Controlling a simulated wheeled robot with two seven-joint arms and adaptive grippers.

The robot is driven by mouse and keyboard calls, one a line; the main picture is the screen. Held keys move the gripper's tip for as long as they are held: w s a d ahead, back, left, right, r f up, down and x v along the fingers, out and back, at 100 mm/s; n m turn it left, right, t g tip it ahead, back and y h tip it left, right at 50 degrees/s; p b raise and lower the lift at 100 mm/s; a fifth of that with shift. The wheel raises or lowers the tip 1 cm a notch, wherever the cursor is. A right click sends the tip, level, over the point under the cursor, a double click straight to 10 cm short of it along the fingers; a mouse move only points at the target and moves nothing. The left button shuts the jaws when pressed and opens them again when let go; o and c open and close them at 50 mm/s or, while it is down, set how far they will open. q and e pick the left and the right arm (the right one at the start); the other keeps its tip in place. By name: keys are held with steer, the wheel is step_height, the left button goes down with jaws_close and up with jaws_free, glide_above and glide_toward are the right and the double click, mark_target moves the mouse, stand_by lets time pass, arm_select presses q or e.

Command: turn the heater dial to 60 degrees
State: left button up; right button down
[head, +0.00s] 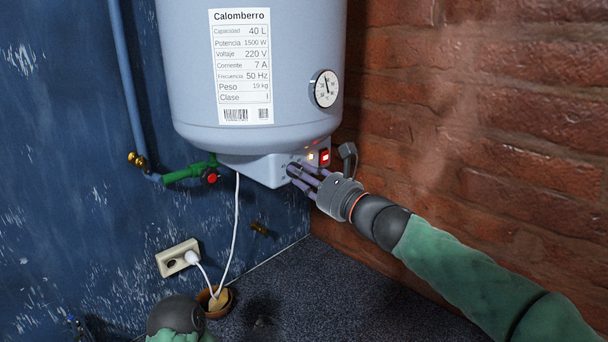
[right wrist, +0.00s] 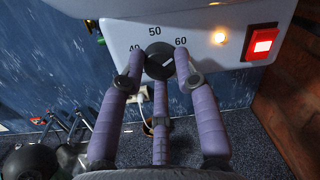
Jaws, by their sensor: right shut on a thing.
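The white heater (head: 250,60) hangs on the wall, with a control panel (head: 262,170) under it. In the right wrist view the black dial (right wrist: 159,61) sits on that panel, with 40, 50 and 60 printed around it. The finger partly covers the 40. My left gripper (right wrist: 72,126) shows only partly at the left of the wrist view; its opening is unclear.
A lit red switch (right wrist: 262,43) and a glowing orange lamp (right wrist: 219,38) are right of the dial. A round gauge (head: 325,88) is above. A green valve (head: 190,173), a white cable (head: 237,225) and a wall socket (head: 178,257) are to the left. The brick wall (head: 480,120) stands close on the right.

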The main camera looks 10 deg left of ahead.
steer(key=shift+m, duration=0.3)
steer(key=c, duration=0.9)
jaws_free()
steer(key=v, duration=1.2)
steer(key=shift+a, duration=0.1)
